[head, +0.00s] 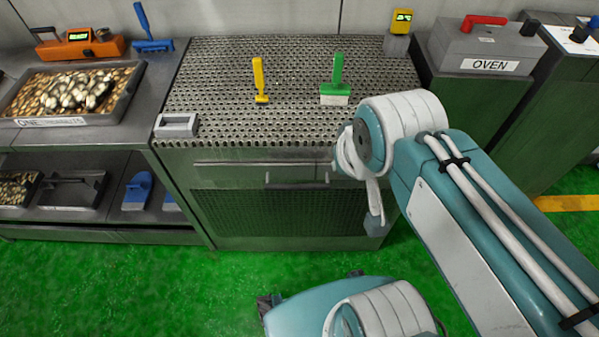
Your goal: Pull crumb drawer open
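The crumb drawer (235,171) is a wide, shallow grey front under the perforated metal worktop (215,75). It looks flush with the cabinet. A bar handle (296,186) shows below the right part of its front. My arm comes in from the lower right, and its bulky joint covers the cabinet's upper right corner. A pale and grey part at the arm's far end, seemingly my gripper (376,212), hangs in front of the cabinet, right of the handle and apart from it in the picture. Its fingers cannot be made out, and nothing is seen held.
A yellow scraper (259,80), a green brush (335,80) and a grey block (177,125) are on the worktop. A shelf unit with a tray (75,120) stands left, an oven box (485,45) right.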

